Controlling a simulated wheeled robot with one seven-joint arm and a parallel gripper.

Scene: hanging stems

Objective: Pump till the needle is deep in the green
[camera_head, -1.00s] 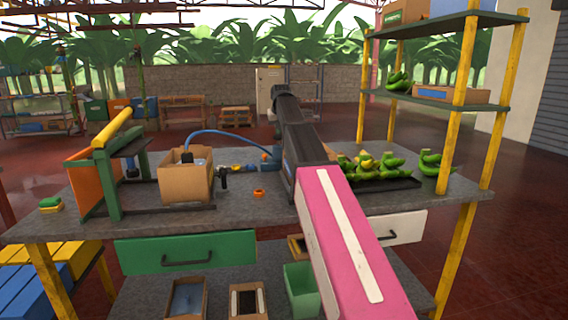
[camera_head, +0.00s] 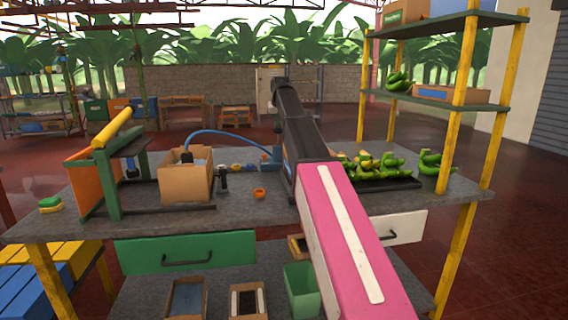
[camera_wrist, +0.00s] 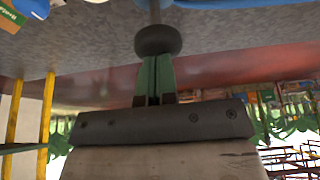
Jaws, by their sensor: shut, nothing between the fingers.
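In the wrist view, my gripper (camera_wrist: 157,62) is shut with its green fingers together and nothing between them. Its tips meet the lower edge of a round black knob (camera_wrist: 158,40) in the picture. They seem to touch it, but a small gap cannot be ruled out. A rod (camera_wrist: 155,12) runs from the knob toward the grey tabletop. In the head view my arm hides the gripper and the knob. A blue hose (camera_head: 228,134) arches from the cardboard box (camera_head: 186,181) to behind my arm. No gauge face or needle can be made out.
The grey workbench (camera_head: 245,213) carries a green frame with a yellow bar (camera_head: 118,130), a small dark upright item (camera_head: 222,178), an orange ring (camera_head: 259,194) and a tray of green bananas (camera_head: 372,165). Yellow shelf posts (camera_head: 459,100) stand at the right.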

